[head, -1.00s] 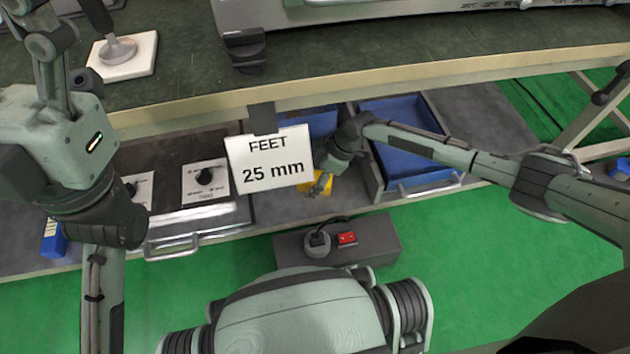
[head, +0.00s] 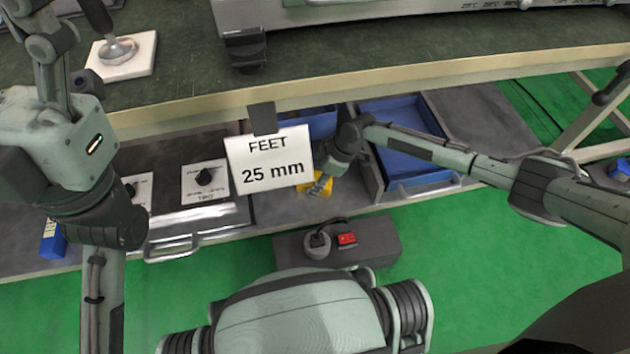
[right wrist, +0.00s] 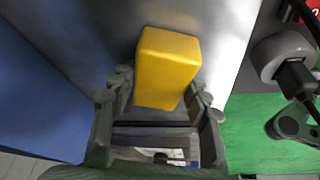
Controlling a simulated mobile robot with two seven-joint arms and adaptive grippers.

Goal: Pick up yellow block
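The yellow block (right wrist: 167,66) lies on the grey lower shelf in the right wrist view. In the head view the yellow block (head: 313,190) shows only in part, behind my right gripper (head: 322,184) and the hanging sign. In the right wrist view my right gripper (right wrist: 160,92) is open, with one finger on each side of the block's near end. I cannot tell whether the fingers touch it. My left arm comes in at the left of the head view, but its gripper fingers do not show.
A white "FEET 25 mm" sign (head: 270,160) hangs from the bench edge. A blue drawer (head: 408,140) stands right of my right gripper. A grey box with a red switch (head: 346,238) sits in front of the shelf. A panel with a silver handle (head: 172,246) is to the left.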

